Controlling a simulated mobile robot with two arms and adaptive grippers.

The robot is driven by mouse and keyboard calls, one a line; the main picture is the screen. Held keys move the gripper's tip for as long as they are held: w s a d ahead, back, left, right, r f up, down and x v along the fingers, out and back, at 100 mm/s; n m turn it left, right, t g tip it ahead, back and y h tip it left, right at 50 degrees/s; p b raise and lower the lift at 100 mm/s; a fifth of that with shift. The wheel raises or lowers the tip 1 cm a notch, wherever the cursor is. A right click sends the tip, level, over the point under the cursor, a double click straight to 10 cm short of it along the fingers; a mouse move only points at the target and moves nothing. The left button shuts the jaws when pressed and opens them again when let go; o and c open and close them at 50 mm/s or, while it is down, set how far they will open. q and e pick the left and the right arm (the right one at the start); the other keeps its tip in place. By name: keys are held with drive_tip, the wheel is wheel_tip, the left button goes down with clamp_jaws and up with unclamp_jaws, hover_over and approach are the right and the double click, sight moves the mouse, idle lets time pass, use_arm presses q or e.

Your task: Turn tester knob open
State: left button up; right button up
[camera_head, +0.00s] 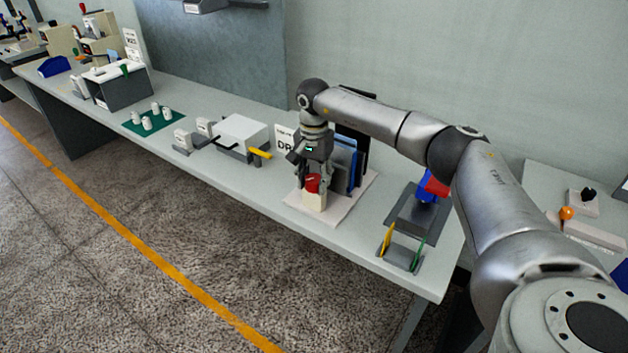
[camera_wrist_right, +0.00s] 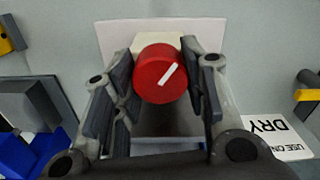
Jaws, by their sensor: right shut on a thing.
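The tester has a red round knob (camera_head: 312,184) on a cream block (camera_head: 314,202), standing on a pale base plate (camera_head: 342,208). In the right wrist view the knob (camera_wrist_right: 152,84) shows a white line slanting up to the right. My right gripper (camera_head: 312,177) reaches down over the block from above. In its wrist view the gripper (camera_wrist_right: 163,75) has one finger on each side of the knob and is shut on it. The finger contact is partly hidden. My left gripper is not in view.
Blue and dark upright panels (camera_head: 346,160) stand close behind the gripper. A "DRY" sign (camera_head: 285,138) and a white box with a yellow handle (camera_head: 241,132) are to the left. A grey tray (camera_head: 408,217) with a blue and red item, and a yellow-green rack (camera_head: 401,252), are to the right.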

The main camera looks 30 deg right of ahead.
sight(314, 178)
drive_tip(key=n, duration=0.6)
drive_tip(key=shift+w+r+n+b, duration=0.1)
drive_tip(key=shift+r+n+b, duration=0.05)
drive_tip(key=shift+n+b, duration=0.2)
idle(0.4)
drive_tip(key=o, duration=1)
wheel_tip(314, 178, up, 12)
drive_tip(key=shift+f, duration=0.1)
